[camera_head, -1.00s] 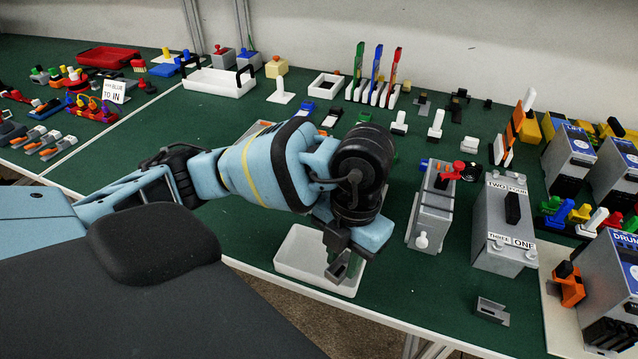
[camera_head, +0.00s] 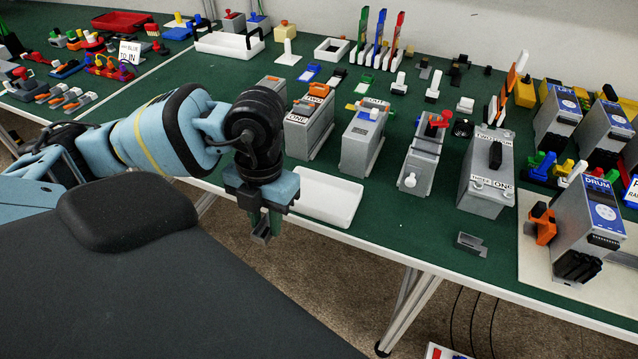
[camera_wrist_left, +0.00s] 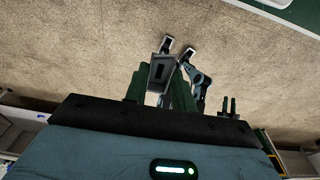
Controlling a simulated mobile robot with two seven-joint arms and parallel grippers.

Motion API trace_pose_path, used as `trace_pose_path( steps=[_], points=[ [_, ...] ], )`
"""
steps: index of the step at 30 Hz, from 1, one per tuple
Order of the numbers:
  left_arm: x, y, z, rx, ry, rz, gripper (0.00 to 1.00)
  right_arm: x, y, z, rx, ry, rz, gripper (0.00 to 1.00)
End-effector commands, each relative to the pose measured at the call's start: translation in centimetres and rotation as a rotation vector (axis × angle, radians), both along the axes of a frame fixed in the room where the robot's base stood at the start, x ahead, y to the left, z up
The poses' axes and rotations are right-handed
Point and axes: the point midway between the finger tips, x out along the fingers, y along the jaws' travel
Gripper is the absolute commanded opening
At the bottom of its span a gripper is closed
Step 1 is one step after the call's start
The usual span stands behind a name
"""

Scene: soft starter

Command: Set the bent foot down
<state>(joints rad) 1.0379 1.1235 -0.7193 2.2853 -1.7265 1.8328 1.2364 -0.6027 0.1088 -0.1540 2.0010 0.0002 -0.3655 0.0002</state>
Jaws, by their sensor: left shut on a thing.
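My left gripper (camera_head: 264,222) points down in the head view, beside the near left edge of the white tray and over the floor in front of the table. It is shut on a small grey metal piece, the bent foot (camera_head: 261,237), which sticks out below the fingertips. In the left wrist view the bent foot (camera_wrist_left: 161,72) shows a dark slot between the green fingers, with bare floor behind it. A similar grey bent bracket (camera_head: 471,243) lies on the green table near its front edge. My right gripper is not in view.
The shallow white tray (camera_head: 327,199) looks empty at the table's front edge. Grey housings (camera_head: 362,143) and a grey box with labels (camera_head: 487,175) stand behind and to its right. Green table top (camera_head: 405,225) is bare between the tray and the loose bracket.

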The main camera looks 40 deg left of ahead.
Motion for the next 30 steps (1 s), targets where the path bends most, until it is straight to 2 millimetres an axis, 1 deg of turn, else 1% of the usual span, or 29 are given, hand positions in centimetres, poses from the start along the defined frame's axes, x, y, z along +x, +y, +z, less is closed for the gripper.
trace_pose_path(
  steps=[2,5,8,12,21,25,30],
  points=[
    [0.1,0.0,0.0,-0.001,0.0,0.0,0.04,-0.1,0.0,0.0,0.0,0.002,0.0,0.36],
    [1.0,-0.3,0.0,-0.004,-0.002,0.0,0.04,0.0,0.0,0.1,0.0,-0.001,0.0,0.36],
    [2.8,-0.8,-0.1,-0.004,-0.003,0.001,0.04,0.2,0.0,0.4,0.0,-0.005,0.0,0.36],
    [5.8,-1.5,-0.4,-0.004,-0.002,0.0,0.04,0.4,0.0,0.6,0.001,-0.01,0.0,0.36],
    [11.6,-2.8,-1.0,-0.003,0.0,0.001,0.04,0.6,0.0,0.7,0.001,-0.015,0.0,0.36],
    [13.5,-3.2,-1.3,-0.001,0.001,0.0,0.04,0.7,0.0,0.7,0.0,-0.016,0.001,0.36],
    [14.7,-3.4,-1.4,0.0,0.001,0.0,0.04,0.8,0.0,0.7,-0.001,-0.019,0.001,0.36]
  ],
)
